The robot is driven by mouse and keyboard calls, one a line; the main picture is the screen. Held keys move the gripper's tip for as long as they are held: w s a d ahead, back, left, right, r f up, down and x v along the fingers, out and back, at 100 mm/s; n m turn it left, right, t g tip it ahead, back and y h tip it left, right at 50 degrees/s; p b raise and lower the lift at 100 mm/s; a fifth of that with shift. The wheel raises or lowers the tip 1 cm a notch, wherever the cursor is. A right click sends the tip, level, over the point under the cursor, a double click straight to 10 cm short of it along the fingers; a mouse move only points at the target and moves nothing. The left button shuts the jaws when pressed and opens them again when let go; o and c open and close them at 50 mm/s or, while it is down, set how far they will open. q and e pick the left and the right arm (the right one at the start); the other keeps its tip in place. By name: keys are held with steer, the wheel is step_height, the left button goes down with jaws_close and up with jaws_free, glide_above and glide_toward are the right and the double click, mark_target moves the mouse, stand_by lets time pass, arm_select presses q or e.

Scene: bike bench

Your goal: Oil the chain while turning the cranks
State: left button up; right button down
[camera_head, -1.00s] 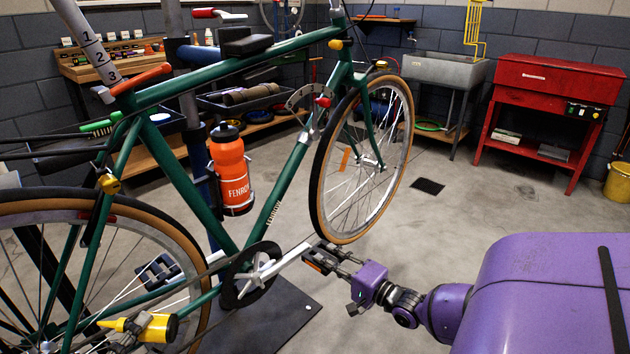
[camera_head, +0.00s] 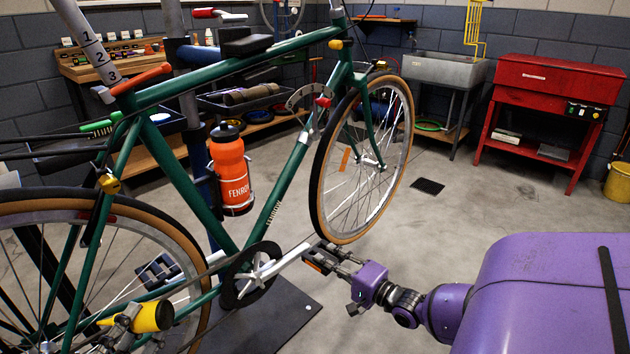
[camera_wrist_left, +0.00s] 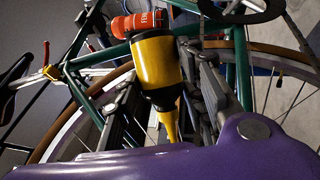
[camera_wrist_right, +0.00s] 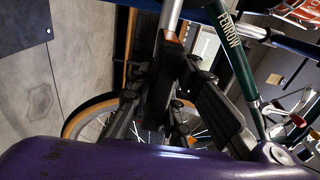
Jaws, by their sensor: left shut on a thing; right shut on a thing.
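My left gripper (camera_head: 124,320) is shut on a yellow oil bottle (camera_head: 152,316) near the rear wheel, at the lower left of the head view. The left wrist view shows the bottle (camera_wrist_left: 157,62) between the fingers, its narrow yellow nozzle (camera_wrist_left: 169,124) pointing down the picture. My right gripper (camera_head: 338,258) is shut on the pedal (camera_head: 312,266) at the end of the silver crank arm (camera_head: 292,257). The crank points right and slightly up from the black chainring (camera_head: 232,293). The chain is thin and dark behind the chainring; I cannot tell whether the nozzle touches it.
The green bike frame (camera_head: 188,182) fills the left and centre, with an orange water bottle (camera_head: 230,170) on it. The front wheel (camera_head: 318,190) stands close above my right gripper. A dark base plate (camera_head: 285,318) lies below.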

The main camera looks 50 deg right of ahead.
arm_select(q)
steer(key=shift+r, duration=0.1)
steer(key=shift+w+a+r+n+t, duration=0.1)
steer(key=shift+r+n+t, duration=0.35)
steer(key=shift+n, duration=0.45)
steer(key=shift+w+a+r+n+t, duration=0.1)
steer(key=shift+r+n+t, duration=0.15)
steer(key=shift+r+n, duration=0.5)
steer(key=shift+f, duration=0.25)
